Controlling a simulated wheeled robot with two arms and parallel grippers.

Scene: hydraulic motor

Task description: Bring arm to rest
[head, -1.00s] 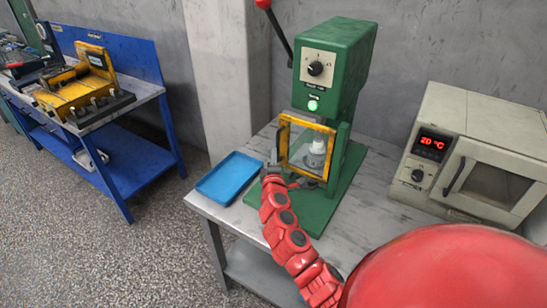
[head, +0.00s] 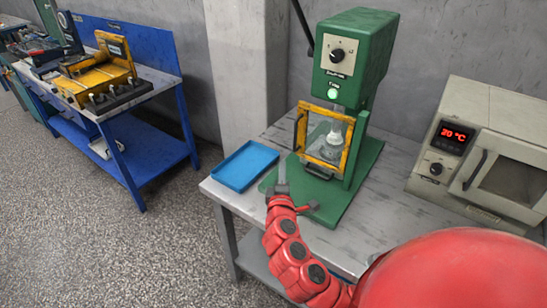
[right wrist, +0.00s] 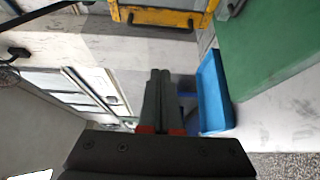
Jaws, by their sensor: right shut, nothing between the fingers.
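My right arm (head: 285,250) reaches in from the lower right of the head view. My right gripper (head: 281,172) is at the front left of the green press, just right of the blue tray (head: 245,166). Its fingers are together and empty, and it looks apart from the press's yellow-framed guard (head: 323,162). In the right wrist view the two dark fingers (right wrist: 160,78) lie side by side with nothing between them. The guard's yellow frame (right wrist: 165,15) is ahead at the top. My left gripper is not in view.
The green press (head: 350,60) stands on a grey table (head: 390,205) with a lit green lamp. A beige oven (head: 480,150) reading 20 °C is at the right. A blue bench (head: 140,150) with yellow fixtures is at the left. Speckled floor lies between.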

